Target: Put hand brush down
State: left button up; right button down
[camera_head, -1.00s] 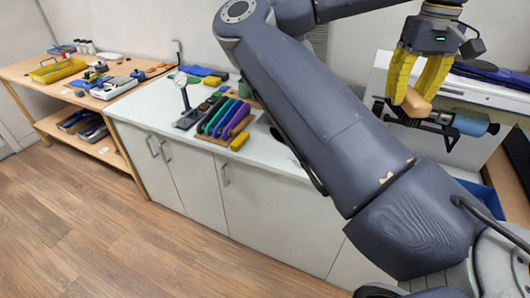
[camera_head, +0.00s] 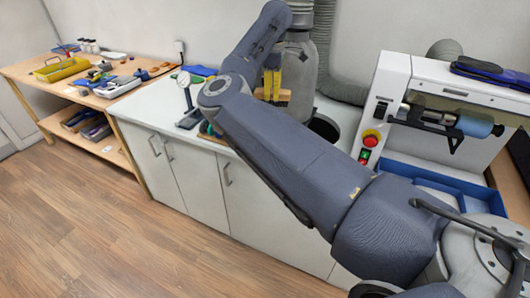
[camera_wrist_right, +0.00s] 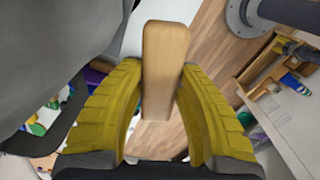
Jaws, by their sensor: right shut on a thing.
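The hand brush (camera_head: 285,95) shows as a pale wooden piece at my right gripper (camera_head: 272,88), above the white counter near its back. My right gripper's yellow fingers are shut on it. In the right wrist view, the wooden part of the brush (camera_wrist_right: 165,65) stands between the two ribbed yellow fingers (camera_wrist_right: 160,110). Its bristles cannot be made out. My right arm covers much of the counter in the head view. My left gripper is not in view.
A dial gauge on a stand (camera_head: 184,82) is on the counter (camera_head: 150,105), left of my arm. A machine with a blue roller (camera_head: 472,126) and red button (camera_head: 370,139) stands at the right. A wooden bench (camera_head: 30,72) with a yellow tray (camera_head: 60,69) is at far left.

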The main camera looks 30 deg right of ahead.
jog(key=f, duration=0.1)
jog(key=w+a+f, duration=0.1)
jog(key=a, duration=0.1)
jog(key=shift+w+f+n, duration=0.25)
jog(key=shift+f+n, duration=0.15)
jog(key=shift+f, duration=9.5)
jog(key=shift+f, duration=0.15)
jog(key=c, duration=1)
grip_release()
notch_tip(320, 180, up, 12)
